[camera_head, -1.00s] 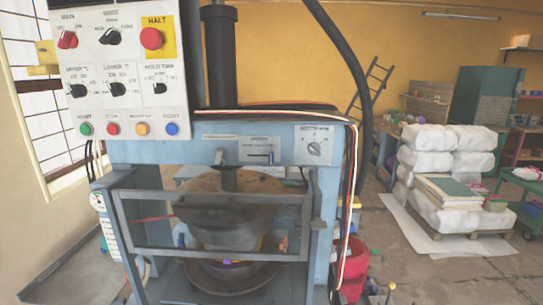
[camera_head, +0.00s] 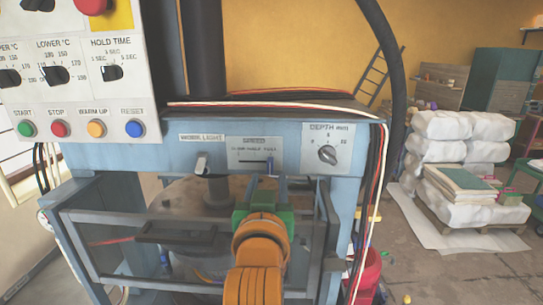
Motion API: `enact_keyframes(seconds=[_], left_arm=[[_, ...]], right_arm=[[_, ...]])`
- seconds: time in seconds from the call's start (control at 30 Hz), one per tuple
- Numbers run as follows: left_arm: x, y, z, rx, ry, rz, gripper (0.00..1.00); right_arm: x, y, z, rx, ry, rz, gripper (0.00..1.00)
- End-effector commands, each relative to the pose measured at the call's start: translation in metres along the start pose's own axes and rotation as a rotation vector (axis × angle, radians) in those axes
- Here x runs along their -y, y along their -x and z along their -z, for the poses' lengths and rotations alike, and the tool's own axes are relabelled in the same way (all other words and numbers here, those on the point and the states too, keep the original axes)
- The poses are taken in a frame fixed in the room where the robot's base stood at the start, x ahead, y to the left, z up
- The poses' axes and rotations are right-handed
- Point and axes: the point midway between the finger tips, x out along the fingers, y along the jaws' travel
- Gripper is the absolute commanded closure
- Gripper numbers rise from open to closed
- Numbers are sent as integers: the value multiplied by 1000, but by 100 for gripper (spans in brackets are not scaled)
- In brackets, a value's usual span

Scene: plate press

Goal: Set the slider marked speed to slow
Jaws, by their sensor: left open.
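The speed slider (camera_head: 254,156) is a small grey plate with printed positions and a dark horizontal slot, on the blue front panel of the press. Its small knob seems to be at the right end, under the full mark, but it is too small to be sure. My left gripper (camera_head: 269,182), green on an orange arm, is just below the slider with its fingers pointing up. It is open and empty, and appears apart from the knob. My right gripper is not in view.
A work light switch (camera_head: 202,163) sticks out left of the slider, and a depth dial (camera_head: 327,154) is to its right. A grey guard frame (camera_head: 130,232) lies below. The control box (camera_head: 75,75) hangs at upper left, and cables (camera_head: 280,105) run above.

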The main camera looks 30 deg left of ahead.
Motion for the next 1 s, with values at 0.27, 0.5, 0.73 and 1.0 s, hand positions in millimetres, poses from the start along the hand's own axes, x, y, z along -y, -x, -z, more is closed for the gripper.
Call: enact_keyframes(seconds=[0.27, 0.5, 0.73, 1.0], left_arm=[[0, -47, 4, 2, -5, 2, 52], [0, -71, 1, 0, 0, 0, 52], [0, -71, 0, 0, 0, -1, 66], [0, -70, 0, 0, 0, -1, 100]], right_arm=[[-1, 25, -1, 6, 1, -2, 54], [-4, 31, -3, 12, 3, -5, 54], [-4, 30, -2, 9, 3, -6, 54], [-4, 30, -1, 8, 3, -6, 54]])
